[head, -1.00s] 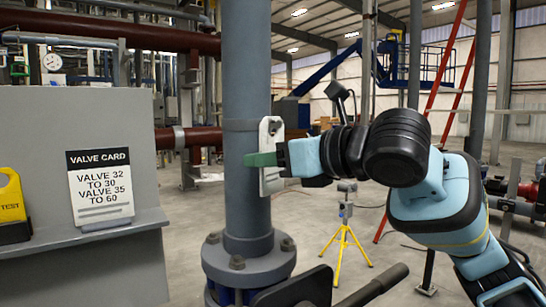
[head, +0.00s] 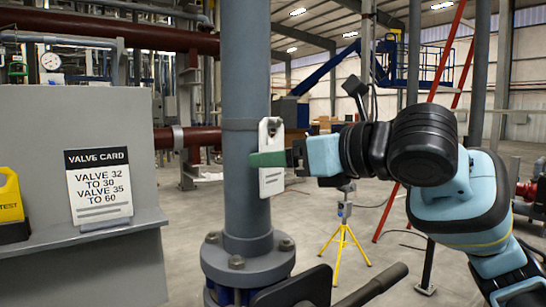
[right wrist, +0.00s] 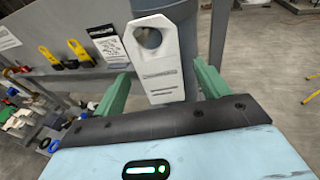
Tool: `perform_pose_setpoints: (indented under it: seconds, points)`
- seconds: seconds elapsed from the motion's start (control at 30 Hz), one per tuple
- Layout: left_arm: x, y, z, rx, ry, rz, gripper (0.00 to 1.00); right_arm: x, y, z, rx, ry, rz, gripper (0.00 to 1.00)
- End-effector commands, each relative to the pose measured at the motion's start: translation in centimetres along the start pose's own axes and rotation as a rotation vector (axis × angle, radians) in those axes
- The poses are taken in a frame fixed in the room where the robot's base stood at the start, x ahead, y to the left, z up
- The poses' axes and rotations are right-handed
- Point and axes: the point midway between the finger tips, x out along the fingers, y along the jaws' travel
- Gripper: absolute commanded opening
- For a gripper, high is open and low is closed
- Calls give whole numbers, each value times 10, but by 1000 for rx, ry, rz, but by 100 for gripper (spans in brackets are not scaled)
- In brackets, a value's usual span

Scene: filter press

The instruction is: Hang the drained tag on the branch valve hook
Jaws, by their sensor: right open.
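The white tag (head: 271,180) with a hole near its top hangs upright against the right side of the grey vertical pipe (head: 246,80), just below a band on it. It also shows in the right wrist view (right wrist: 160,65), slightly tilted there. Its hole is at the band's height; the hook is too small to make out. My right gripper (head: 268,159) is open, its green fingers on either side of the tag, with gaps visible in the right wrist view (right wrist: 162,70). My left gripper is not in view.
A flange (head: 248,262) and a dark lever (head: 372,287) lie below. A yellow tripod (head: 344,245) stands behind. Open floor lies right of the pipe.

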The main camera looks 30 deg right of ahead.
Motion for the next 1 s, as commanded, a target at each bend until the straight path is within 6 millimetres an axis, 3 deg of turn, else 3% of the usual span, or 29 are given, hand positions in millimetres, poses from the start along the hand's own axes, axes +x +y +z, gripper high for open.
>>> perform_pose_setpoints:
  seconds: [0.1, 0.33, 1.0]
  points:
    - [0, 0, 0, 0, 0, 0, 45, -21, -1, 1, -2, -3, -4, 74]
    - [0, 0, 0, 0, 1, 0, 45, -46, 0, 0, -1, -1, -1, 74]
    - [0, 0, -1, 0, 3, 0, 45, -50, 0, 0, 0, -1, 1, 74]
